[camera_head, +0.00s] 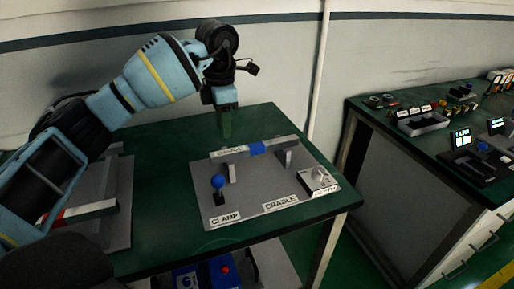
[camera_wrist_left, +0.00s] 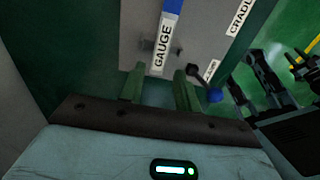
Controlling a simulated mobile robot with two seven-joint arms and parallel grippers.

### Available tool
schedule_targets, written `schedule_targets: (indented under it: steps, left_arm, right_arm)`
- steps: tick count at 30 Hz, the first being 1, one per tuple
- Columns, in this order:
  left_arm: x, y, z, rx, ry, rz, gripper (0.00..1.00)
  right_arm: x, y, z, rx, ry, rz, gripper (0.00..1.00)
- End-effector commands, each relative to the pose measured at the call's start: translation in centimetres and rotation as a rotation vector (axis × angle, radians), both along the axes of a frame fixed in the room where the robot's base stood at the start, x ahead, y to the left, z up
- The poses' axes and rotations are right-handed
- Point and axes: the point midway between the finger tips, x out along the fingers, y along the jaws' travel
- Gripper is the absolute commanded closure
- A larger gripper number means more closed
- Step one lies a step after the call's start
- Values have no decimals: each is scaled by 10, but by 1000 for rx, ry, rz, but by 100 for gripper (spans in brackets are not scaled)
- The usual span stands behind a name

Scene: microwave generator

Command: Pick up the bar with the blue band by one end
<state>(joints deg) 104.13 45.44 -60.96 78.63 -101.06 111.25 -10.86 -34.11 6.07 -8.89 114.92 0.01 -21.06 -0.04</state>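The bar with the blue band (camera_head: 258,148) lies raised across two supports on a grey plate (camera_head: 262,212) in the head view. Its end labelled GAUGE points left, and that end also shows in the wrist view (camera_wrist_left: 163,42). My left gripper (camera_head: 226,128) points down by the labelled end, on the far side of the plate in the head view. In the wrist view its two green fingers (camera_wrist_left: 159,80) are apart with nothing held, and the bar's end appears in line with the gap. I cannot tell the remaining distance. My right gripper is not in view.
A blue-knobbed lever (camera_head: 218,183) stands by the CLAMP label, near the bar's left end. A small box with a knob (camera_head: 319,179) sits at the plate's right. Another bar with a red part (camera_head: 88,211) lies on a left plate. A second bench (camera_head: 450,130) stands right.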

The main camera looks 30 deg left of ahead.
Motion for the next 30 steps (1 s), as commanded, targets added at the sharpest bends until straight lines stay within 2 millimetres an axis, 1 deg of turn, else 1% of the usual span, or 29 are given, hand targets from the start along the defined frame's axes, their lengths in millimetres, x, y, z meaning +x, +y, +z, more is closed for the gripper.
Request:
schedule_targets:
  steps: [3, 6, 11, 13, 18, 22, 25, 30]
  left_arm:
    - [-1, 0, -13, 0, 3, 0, 67]
    - [-1, 0, -22, 0, 3, 0, 67]
    - [-1, 0, -24, -2, 1, 0, 67]
    - [-1, 0, -30, -1, 2, 0, 67]
    - [-4, 1, -54, 0, 3, 0, 67]
    - [-3, 0, -69, -2, 2, 0, 67]
    - [-3, 0, -74, -3, 0, -1, 67]
    - [-3, 0, -74, -2, -1, -1, 67]
  right_arm:
    - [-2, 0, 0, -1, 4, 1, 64]
    - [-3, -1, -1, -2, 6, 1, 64]
    - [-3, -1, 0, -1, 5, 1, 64]
    - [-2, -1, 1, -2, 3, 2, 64]
    - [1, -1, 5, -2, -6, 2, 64]
    - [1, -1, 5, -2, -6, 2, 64]
    - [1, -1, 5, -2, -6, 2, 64]
    - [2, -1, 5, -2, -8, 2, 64]
